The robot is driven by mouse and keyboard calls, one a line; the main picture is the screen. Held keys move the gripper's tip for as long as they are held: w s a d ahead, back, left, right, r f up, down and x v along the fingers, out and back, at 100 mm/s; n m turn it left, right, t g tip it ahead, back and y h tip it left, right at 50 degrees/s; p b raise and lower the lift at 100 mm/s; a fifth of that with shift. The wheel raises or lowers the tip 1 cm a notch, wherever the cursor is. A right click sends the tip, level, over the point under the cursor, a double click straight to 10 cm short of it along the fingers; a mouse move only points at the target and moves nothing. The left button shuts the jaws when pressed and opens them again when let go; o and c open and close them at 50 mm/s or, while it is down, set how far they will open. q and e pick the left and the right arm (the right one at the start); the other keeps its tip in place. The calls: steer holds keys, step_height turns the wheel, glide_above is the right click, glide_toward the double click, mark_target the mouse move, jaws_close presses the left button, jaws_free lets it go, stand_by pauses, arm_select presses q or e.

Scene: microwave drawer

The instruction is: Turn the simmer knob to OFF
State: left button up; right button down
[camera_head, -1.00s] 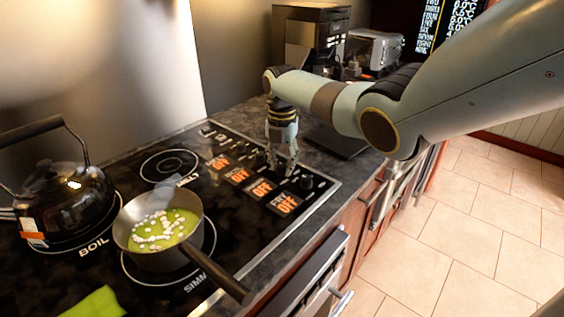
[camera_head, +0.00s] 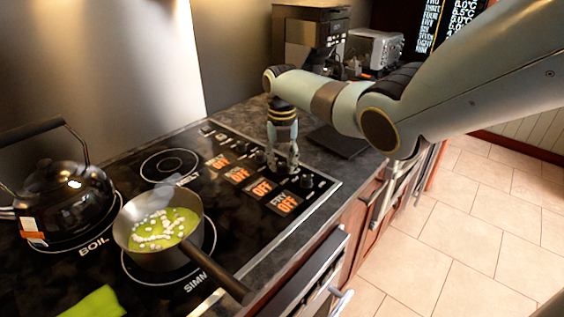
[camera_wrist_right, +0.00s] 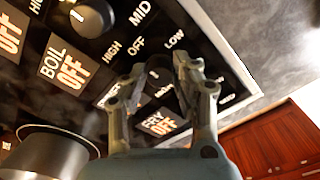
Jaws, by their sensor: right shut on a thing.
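My right gripper (camera_head: 284,164) points down at the row of knobs along the stove's control panel. In the right wrist view my right gripper (camera_wrist_right: 163,80) is shut on a dark knob (camera_wrist_right: 160,76), mostly hidden by the fingers. It sits by the third display of the row, between the BOIL and FRY ones, and appears to be the simmer knob. The third display (camera_head: 262,188) reads OFF in orange. HIGH, OFF, MID and LOW are printed near the knobs. My left gripper is not in view.
A saucepan (camera_head: 140,256) of green soup stands on the burner marked SIMM, its handle toward the front edge. A black kettle (camera_head: 62,200) is on the BOIL burner. Another knob (camera_head: 306,182) is close right of my gripper. A coffee machine (camera_head: 305,40) and toaster (camera_head: 376,48) stand behind.

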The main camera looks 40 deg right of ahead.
mark_target(282, 164)
steer(key=c, duration=1)
jaws_free()
steer(key=shift+r, duration=0.1)
step_height(282, 164, up, 12)
steer(key=shift+f, duration=0.1)
